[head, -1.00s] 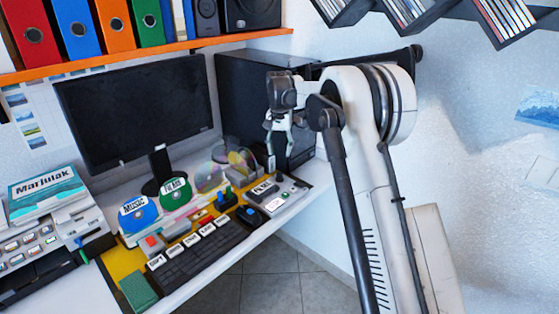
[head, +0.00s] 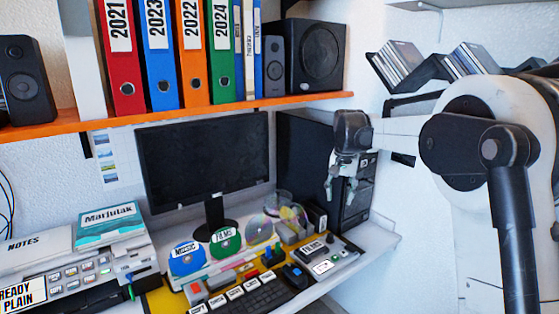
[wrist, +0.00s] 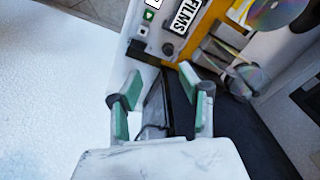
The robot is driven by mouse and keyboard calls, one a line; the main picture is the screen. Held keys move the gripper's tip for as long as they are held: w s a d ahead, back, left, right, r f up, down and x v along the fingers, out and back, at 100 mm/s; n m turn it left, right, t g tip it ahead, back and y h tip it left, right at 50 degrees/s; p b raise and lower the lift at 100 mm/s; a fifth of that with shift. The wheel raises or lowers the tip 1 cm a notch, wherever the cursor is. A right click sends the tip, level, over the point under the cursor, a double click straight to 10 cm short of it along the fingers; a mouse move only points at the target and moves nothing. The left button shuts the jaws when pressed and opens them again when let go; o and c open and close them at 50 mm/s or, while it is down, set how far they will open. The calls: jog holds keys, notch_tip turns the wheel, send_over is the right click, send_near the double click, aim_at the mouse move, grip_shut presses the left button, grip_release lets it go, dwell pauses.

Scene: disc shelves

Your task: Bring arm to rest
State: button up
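My gripper (head: 342,189) hangs at the end of my arm in the head view, in front of the black computer tower (head: 300,150) and above the right end of the desk. In the wrist view its two green-padded fingers (wrist: 160,105) stand apart with nothing between them. Below and beyond the fingers are the desk and a device with a FILMS label (wrist: 186,16), which also shows in the head view (head: 318,246). My gripper appears clear of the desk surface.
A monitor (head: 205,160) stands on the desk, with MUSIC (head: 187,260) and FILMS (head: 225,243) discs before it. A keyboard (head: 260,300) is at the front. An orange shelf (head: 230,107) holds binders and speakers. Disc racks (head: 440,70) hang on the right wall.

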jog(key=s+r+n+t, duration=0.1)
jog(key=s+r, duration=0.3)
jog(key=s, duration=0.6)
jog(key=s+r+n+t, duration=0.15)
jog(key=s+r, duration=0.25)
jog(key=s, duration=0.7)
jog(key=s+f+n+t, duration=0.1)
jog(key=s+f, duration=0.3)
jog(key=s, duration=0.6)
jog(key=s+f+t+p, duration=0.1)
jog(key=s+f+t, duration=0.1)
jog(key=s, duration=0.9)
jog(key=shift+s+f+n, duration=0.25)
jog(key=shift+f+n, duration=0.1)
jog(key=shift+f, duration=0.55)
jog(key=shift+t, duration=0.25)
